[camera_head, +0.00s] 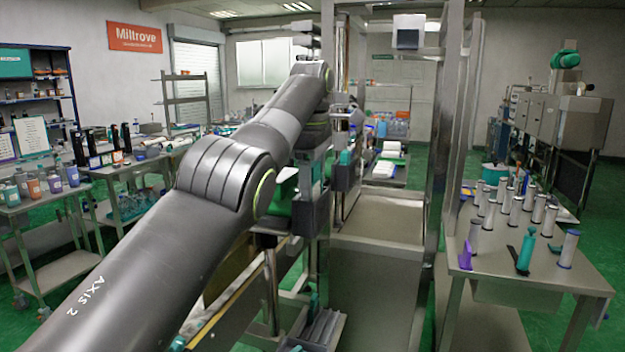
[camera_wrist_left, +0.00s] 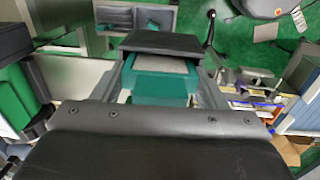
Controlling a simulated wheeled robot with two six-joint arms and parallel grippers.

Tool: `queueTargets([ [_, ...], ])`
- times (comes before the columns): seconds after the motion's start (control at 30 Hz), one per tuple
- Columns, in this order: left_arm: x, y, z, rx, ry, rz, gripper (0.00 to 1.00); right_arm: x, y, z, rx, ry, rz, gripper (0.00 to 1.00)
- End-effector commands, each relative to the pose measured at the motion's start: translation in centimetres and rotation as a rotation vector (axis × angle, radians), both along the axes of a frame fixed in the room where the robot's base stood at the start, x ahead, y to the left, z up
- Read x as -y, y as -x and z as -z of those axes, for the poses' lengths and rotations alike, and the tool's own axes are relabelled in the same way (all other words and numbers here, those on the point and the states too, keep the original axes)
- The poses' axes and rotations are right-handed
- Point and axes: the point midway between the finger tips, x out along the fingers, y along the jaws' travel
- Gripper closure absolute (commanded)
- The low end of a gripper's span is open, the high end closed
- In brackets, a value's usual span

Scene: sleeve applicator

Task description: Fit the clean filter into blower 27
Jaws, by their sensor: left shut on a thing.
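My left arm comes in from the left in the head view and reaches over the machine in the middle. My left gripper (camera_head: 340,168) is beside the machine's metal posts, partly hidden by its own links. In the left wrist view, my left gripper (camera_wrist_left: 166,78) is shut on a teal-framed filter (camera_wrist_left: 160,86) with a grey face. A dark block (camera_wrist_left: 165,42) covers the filter's far edge; I cannot tell whether they touch. A small teal patch shows at the gripper in the head view. I cannot make out blower 27 or its number. My right gripper is not in view.
A steel frame (camera_head: 445,150) rises just right of the gripper. A table (camera_head: 500,262) at the right holds several silver cylinders (camera_head: 565,248) and a purple piece (camera_head: 525,252). Carts with bottles (camera_head: 50,184) stand at the left. Green floor (camera_head: 595,200) is open at the right.

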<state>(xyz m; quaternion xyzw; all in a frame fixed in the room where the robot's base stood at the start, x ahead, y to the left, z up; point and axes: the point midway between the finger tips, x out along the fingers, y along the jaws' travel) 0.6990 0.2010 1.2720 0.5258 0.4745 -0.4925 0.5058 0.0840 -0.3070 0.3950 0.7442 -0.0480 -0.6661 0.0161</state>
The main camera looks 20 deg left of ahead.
Motion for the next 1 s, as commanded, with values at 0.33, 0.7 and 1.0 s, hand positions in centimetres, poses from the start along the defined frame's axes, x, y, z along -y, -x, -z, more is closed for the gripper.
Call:
queueTargets([
  [0.33,0.3,0.4,3.1,-0.077,0.003,-0.001,0.15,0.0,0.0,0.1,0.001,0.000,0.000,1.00],
  [0.7,0.2,0.7,-3.3,-0.053,0.002,-0.001,0.08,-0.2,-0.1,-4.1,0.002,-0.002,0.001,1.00],
  [1.0,0.1,1.0,-9.0,-0.027,0.001,-0.001,0.08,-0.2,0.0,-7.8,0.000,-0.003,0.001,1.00],
])
